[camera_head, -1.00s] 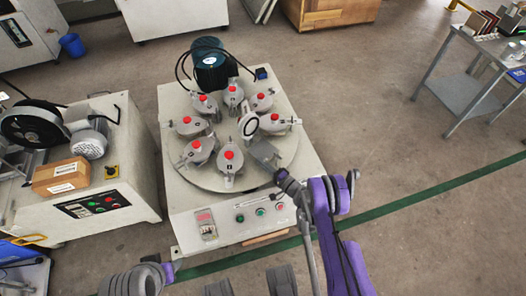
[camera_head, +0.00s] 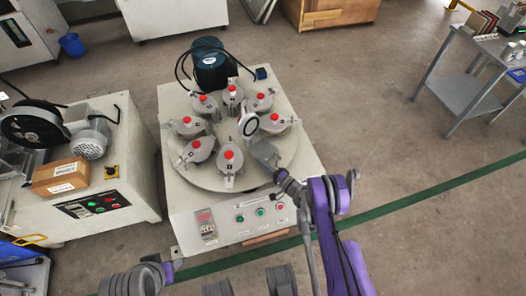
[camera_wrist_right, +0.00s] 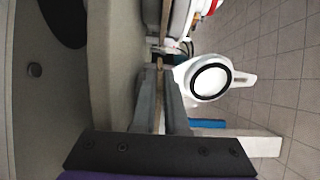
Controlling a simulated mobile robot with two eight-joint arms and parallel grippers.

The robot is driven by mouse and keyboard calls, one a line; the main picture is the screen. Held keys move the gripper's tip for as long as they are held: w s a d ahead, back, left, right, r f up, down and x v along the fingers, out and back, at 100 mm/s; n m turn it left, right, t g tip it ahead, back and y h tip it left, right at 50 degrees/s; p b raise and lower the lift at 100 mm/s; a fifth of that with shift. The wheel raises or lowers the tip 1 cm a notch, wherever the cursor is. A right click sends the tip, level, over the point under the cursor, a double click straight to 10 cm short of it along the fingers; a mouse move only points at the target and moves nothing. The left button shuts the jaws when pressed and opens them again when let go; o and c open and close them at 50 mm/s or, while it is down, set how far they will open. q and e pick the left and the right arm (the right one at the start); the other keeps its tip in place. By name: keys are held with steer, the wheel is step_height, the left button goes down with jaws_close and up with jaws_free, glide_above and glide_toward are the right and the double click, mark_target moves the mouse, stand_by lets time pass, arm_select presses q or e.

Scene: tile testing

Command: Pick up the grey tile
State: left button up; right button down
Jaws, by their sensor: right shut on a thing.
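My right gripper (camera_head: 264,152) is over the right front of the round turntable, in a gap between the lidded grey cups. In the right wrist view, its two grey fingers (camera_wrist_right: 160,88) are closed on a thin flat piece seen edge-on, which I take to be the grey tile (camera_wrist_right: 159,72). Most of the tile's face is hidden by the fingers. In the head view I cannot clearly separate the tile from the fingers.
The turntable machine (camera_head: 187,222) carries several grey cups with red knobs and a dark motor (camera_head: 209,66). A white round part with a black ring (camera_head: 249,124) stands close beside my right gripper. A grey side table (camera_head: 463,88) is at right, with clear floor between.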

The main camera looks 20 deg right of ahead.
steer(key=shift+r, duration=0.1)
stand_by(0.4)
step_height(320, 180, up, 18)
steer(key=p, duration=0.4)
stand_by(1.9)
